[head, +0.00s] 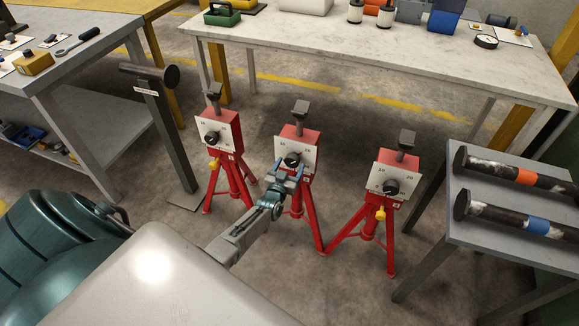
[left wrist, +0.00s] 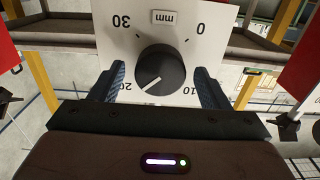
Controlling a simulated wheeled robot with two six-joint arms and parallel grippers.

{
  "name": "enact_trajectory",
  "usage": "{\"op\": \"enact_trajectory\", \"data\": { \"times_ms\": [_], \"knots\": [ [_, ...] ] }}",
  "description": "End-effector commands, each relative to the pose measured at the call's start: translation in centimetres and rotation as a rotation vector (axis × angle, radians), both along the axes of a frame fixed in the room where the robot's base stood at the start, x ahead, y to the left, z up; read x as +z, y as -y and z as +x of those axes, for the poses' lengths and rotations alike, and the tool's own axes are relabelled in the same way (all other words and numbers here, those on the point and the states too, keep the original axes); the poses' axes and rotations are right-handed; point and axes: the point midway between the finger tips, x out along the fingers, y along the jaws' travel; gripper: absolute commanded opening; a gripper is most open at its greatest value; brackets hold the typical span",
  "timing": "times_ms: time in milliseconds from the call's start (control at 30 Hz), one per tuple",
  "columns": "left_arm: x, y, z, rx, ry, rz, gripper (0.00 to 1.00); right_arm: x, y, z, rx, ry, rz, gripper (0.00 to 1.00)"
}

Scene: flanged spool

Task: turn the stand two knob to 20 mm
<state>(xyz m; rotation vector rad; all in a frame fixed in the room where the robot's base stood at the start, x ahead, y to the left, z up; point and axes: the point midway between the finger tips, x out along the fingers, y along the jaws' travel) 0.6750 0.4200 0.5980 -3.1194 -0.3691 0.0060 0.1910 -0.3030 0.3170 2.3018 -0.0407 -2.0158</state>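The middle red stand (head: 298,135) carries a white dial plate with a black knob (head: 291,160). My left gripper (head: 288,174) is at this plate, just below the knob. In the left wrist view the black knob (left wrist: 161,70) sits between my two open fingers (left wrist: 160,85), with a gap on each side. The dial plate (left wrist: 215,45) reads 0, 10, 20, 30 and mm. The knob's white line points to the lower left, toward the 20 mark, which is partly hidden by a finger. My right gripper is not in view.
A similar red stand with a knob is on the left (head: 220,125) and another on the right (head: 400,165). A grey post (head: 165,130) stands farther left. A grey bench (head: 480,225) with banded dark bars is at right. A long table (head: 380,50) is behind.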

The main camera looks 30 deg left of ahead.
Motion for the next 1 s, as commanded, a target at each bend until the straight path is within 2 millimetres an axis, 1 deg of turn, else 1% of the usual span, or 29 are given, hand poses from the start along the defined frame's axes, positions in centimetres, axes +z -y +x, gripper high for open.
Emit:
{"op": "enact_trajectory", "data": {
  "times_ms": [267, 367, 433, 467, 533, 800, 900, 1000],
  "knots": [
    [0.1, 0.0, 0.0, 0.000, 0.003, 0.000, 0.71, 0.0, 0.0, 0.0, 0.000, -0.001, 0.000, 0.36],
    [0.2, 0.1, -0.4, 0.000, 0.002, -0.001, 0.71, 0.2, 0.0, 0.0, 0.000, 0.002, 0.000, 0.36],
    [0.1, 0.2, -1.2, 0.000, 0.001, -0.002, 0.71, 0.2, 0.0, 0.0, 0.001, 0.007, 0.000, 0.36],
    [0.2, 0.3, -1.6, 0.000, 0.001, -0.002, 0.71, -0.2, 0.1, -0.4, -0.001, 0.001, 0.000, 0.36],
    [0.2, 0.6, -2.8, -0.001, 0.001, 0.000, 0.71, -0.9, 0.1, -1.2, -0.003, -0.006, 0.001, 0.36],
    [0.2, 1.8, -7.7, -0.001, 0.001, 0.000, 0.71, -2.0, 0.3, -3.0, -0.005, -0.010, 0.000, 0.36],
    [0.1, 2.2, -9.1, 0.000, 0.001, -0.001, 0.71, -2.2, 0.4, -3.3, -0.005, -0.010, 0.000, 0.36],
    [0.1, 2.4, -9.9, 0.000, 0.002, -0.001, 0.71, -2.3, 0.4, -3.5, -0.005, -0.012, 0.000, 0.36]
  ]
}}
